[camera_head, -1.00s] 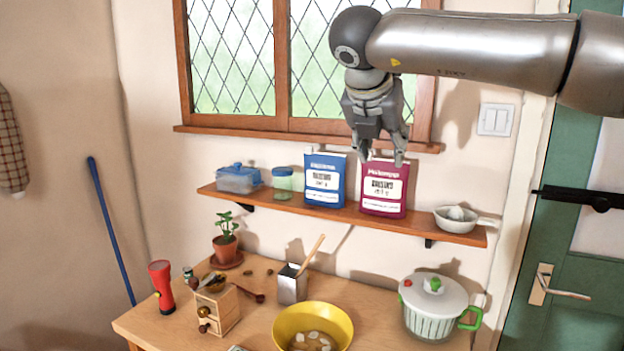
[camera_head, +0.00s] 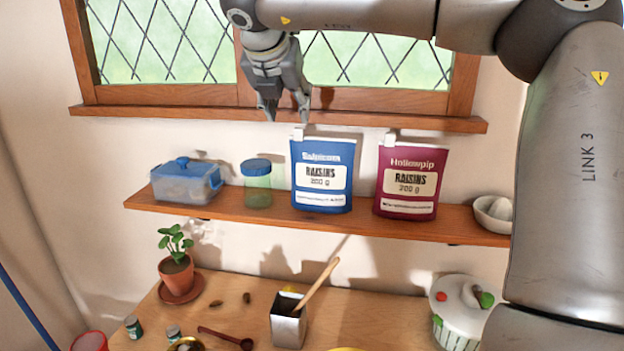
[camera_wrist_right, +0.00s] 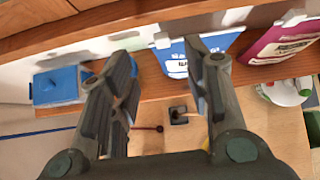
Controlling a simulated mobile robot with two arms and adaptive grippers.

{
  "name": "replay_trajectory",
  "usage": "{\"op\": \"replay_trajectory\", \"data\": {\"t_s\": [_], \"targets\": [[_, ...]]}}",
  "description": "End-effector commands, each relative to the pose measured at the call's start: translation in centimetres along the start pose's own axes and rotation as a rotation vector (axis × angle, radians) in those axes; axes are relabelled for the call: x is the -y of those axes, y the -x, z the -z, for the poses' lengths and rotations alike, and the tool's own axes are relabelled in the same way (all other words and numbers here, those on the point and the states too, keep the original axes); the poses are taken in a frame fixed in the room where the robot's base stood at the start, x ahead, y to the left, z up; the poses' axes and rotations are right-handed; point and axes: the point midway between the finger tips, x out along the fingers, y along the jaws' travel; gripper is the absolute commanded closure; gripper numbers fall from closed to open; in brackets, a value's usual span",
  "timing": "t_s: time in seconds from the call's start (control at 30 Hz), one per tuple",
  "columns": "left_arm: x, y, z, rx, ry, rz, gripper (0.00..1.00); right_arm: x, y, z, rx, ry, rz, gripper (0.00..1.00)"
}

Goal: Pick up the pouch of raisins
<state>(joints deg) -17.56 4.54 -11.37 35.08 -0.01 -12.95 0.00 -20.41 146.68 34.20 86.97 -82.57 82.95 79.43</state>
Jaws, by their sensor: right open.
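Two raisin pouches stand upright on the wooden shelf (camera_head: 240,217). The blue one (camera_head: 322,175), marked "RAISINS 200 g", is left of the dark red one (camera_head: 408,182), which has the same words. My right gripper (camera_head: 286,110) is open and empty, fingers pointing down, above the blue pouch's top left corner and apart from it. In the right wrist view the blue pouch (camera_wrist_right: 174,66) shows beyond the open fingers (camera_wrist_right: 163,75), partly hidden by the right-hand finger. The red pouch (camera_wrist_right: 280,42) is farther right there. My left gripper is out of view.
A green jar (camera_head: 257,185) with a blue lid and a blue-lidded box (camera_head: 186,182) stand left on the shelf. A white juicer (camera_head: 492,213) is at its right end. The window sill (camera_head: 200,113) runs behind my gripper. Below, the table (camera_head: 245,290) holds a plant and a pot.

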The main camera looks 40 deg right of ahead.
Motion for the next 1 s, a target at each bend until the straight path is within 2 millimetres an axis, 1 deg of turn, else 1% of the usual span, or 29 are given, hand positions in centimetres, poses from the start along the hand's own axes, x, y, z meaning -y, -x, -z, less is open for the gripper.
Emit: {"op": "replay_trajectory", "data": {"t_s": [0.03, 0.1, 0.2, 0.27, 0.37, 0.4, 0.5, 0.57, 0.67, 0.77, 0.9, 1.0], "targets": [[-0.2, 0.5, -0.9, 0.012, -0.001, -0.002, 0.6, 0.1, -0.8, -0.1, -0.002, 0.001, 0.003, 0.55], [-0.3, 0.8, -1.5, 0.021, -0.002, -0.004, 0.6, 0.0, -1.7, -0.1, -0.001, 0.002, 0.001, 0.55], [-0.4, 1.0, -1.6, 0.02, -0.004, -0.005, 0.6, 0.0, -2.7, -0.1, -0.001, 0.002, 0.0, 0.55], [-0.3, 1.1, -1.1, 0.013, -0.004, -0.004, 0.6, 0.0, -3.0, -0.1, -0.001, 0.002, 0.0, 0.55], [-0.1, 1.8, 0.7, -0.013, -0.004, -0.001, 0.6, 0.0, -3.6, -0.2, -0.002, 0.001, 0.0, 0.55], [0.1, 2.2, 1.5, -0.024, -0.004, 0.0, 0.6, 0.1, -3.9, -0.3, -0.004, 0.001, 0.0, 0.55], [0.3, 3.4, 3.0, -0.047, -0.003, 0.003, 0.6, 0.1, -5.0, -0.5, -0.005, 0.002, 0.001, 0.55], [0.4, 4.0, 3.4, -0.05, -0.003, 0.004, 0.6, 0.1, -5.7, -0.5, -0.005, 0.002, 0.0, 0.55], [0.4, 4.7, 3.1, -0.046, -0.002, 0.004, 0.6, 0.1, -7.1, -0.5, -0.005, 0.001, 0.001, 0.55], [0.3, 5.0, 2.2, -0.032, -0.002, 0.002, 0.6, 0.1, -7.9, -0.3, -0.002, 0.001, 0.0, 0.55], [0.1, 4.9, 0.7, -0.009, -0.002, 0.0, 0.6, 0.1, -8.3, -0.2, 0.0, 0.001, -0.001, 0.55], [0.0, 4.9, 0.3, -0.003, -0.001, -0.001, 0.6, 0.1, -8.3, -0.2, 0.0, 0.001, -0.001, 0.55]]}}
